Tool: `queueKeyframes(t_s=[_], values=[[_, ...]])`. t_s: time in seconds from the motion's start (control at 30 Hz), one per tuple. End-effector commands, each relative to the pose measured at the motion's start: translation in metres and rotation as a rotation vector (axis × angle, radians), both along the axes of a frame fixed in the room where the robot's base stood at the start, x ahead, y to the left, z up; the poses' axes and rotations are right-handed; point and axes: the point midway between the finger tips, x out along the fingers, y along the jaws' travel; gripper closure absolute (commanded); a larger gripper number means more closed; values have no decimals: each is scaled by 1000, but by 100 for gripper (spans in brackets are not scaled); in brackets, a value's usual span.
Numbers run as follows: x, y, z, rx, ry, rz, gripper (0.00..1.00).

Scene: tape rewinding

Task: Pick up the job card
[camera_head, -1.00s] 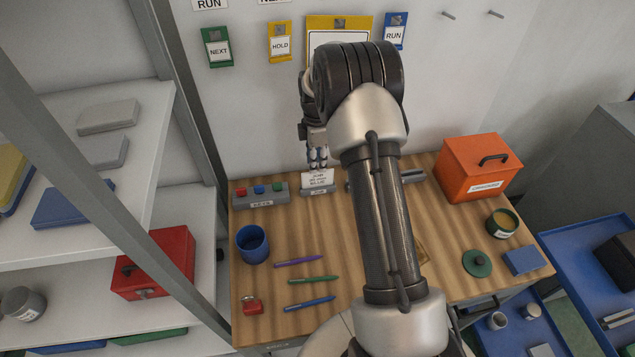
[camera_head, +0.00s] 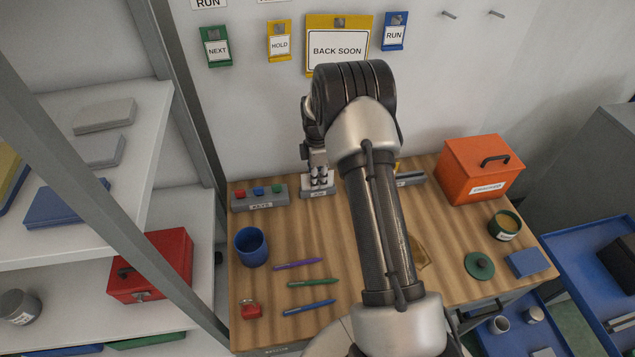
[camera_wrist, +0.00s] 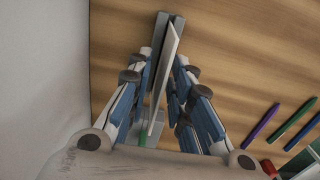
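The job card (camera_wrist: 167,65) is a thin white card standing upright in a small grey holder (camera_wrist: 179,22), seen nearly edge-on in the wrist view. In the head view the holder (camera_head: 318,194) stands at the back of the wooden workbench, and my gripper hides most of the card. My gripper (camera_wrist: 163,68) reaches down around the card, with one blue-and-grey finger on each side. The fingers are open, with a gap showing between them and the card. In the head view my gripper (camera_head: 319,181) is right above the holder.
A grey block with coloured keys (camera_head: 259,197) stands just left of the holder. A blue cup (camera_head: 252,246), several pens (camera_head: 312,283) and a red padlock (camera_head: 251,311) lie nearer the front. An orange box (camera_head: 481,168) stands at right. The wall rises close behind.

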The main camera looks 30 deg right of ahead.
Motion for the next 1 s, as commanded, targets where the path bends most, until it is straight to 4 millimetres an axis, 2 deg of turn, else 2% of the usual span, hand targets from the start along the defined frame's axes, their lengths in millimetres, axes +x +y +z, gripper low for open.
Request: queueKeyframes(t_s=[0.23,0.7,0.87,1.0], values=[[0,0,0,0,0,0,100],[0,0,2,0,0,0,100],[0,0,13,0,0,0,100],[0,0,35,-1,-2,0,100]])
